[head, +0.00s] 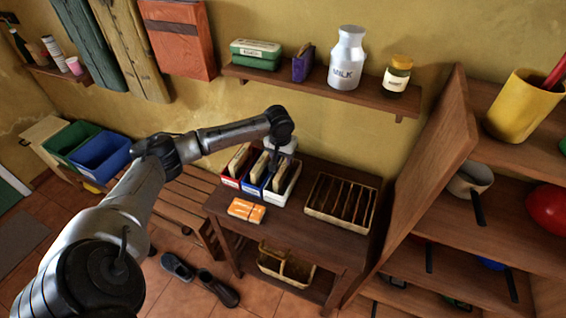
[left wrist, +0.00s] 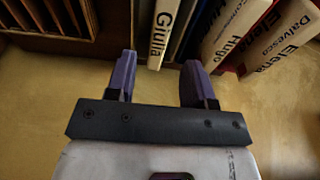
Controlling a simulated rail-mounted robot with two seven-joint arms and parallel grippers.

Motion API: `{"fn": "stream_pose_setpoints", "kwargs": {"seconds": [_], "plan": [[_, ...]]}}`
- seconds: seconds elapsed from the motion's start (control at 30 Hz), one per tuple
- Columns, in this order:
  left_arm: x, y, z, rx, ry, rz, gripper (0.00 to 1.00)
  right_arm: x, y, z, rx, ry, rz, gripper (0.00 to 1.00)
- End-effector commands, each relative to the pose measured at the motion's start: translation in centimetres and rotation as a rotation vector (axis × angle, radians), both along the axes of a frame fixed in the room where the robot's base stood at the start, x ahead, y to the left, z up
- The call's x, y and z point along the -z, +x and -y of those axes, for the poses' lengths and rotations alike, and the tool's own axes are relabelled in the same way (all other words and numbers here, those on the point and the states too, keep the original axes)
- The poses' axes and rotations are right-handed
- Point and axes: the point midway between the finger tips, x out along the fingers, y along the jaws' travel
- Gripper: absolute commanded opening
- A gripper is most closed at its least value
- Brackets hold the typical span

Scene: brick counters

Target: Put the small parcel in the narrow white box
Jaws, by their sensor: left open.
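An orange parcel (head: 246,210) with pale markings lies flat on the dark wooden table, in front of the boxes. The narrow white box (head: 283,192) stands on the table at the right end of a row of three and holds upright cards. My left gripper (left wrist: 158,78) is open, and I see nothing between its fingers in the left wrist view. In the head view it is above the back of the white box, its fingertips hidden. A card marked Giulia (left wrist: 160,30) shows just beyond the fingers. The parcel is not visible in the left wrist view. My right gripper is out of view.
A red box (head: 230,182) and a blue box (head: 252,189) with cards stand left of the white one. A slotted wicker tray (head: 312,212) is to its right. A wall shelf (head: 300,85) with a milk can hangs above. A slanted wooden panel (head: 425,160) rises at the right.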

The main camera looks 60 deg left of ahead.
Motion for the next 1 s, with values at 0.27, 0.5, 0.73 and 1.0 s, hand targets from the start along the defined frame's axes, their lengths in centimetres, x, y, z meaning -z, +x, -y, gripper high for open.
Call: {"fn": "stream_pose_setpoints", "kwargs": {"seconds": [0.27,0.5,0.73,1.0], "plan": [[-2.8,-0.3,0.2,-0.001,0.0,0.001,0.48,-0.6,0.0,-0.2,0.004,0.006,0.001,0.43],[-0.9,-0.6,2.7,0.075,0.001,-0.017,0.48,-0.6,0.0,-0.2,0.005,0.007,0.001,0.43],[9.3,-5.2,16.7,0.484,-0.013,-0.035,0.48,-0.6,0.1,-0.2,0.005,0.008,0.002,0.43],[13.5,-16.2,31.3,0.806,-0.035,0.097,0.48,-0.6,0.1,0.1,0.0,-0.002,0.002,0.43]]}}
